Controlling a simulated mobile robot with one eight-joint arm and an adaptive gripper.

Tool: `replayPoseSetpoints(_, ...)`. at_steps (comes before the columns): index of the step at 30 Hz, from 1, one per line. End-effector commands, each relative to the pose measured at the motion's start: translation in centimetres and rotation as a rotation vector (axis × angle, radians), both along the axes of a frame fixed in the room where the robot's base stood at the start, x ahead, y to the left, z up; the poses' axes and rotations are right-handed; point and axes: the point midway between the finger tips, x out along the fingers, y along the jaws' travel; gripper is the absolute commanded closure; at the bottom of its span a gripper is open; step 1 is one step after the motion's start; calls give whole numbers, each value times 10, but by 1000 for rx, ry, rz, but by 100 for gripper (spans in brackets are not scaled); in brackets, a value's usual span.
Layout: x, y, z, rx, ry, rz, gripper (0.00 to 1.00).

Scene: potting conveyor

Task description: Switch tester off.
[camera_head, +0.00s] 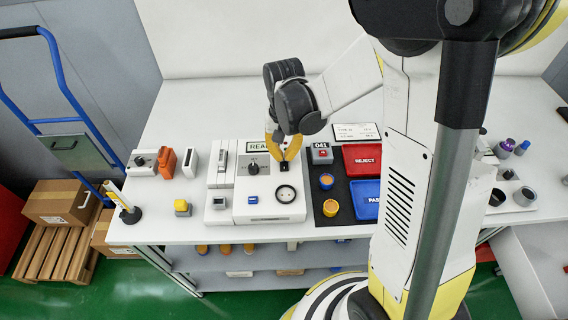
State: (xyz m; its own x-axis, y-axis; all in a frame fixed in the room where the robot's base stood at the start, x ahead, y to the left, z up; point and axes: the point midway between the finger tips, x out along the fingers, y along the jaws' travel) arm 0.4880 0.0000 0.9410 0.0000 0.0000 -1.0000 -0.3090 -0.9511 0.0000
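The tester (240,210) is a white and grey unit on the bench. A display reading "REA..." (258,146) stands at its back, its right end hidden by my gripper. On the tester's face are a black rotary knob (253,167), a small blue button (253,199) and a round black-rimmed socket (286,193). My gripper (283,165) has yellow fingers that point down over the right part of the tester, to the right of the knob. Its dark fingertips look close together with nothing visible between them. I cannot tell their height above the face.
Right of the tester lies a black mat (328,215) with a red REJECT tray (361,158), a blue PASS tray (366,199) and small yellow-orange parts. The bench behind is clear.

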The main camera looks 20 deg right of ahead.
Motion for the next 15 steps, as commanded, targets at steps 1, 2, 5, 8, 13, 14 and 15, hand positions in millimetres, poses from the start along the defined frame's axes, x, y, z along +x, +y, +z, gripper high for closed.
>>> replayPoseSetpoints(1,0,0,-1,0,0,0,100)
replayPoseSetpoints(2,0,0,-2,0,0,0,100)
replayPoseSetpoints(5,0,0,-3,0,0,0,100)
replayPoseSetpoints(8,0,0,-5,0,0,0,100)
replayPoseSetpoints(13,0,0,-7,0,0,0,100)
replayPoseSetpoints(14,0,0,-8,0,0,0,100)
replayPoseSetpoints(15,0,0,-8,0,0,0,100)
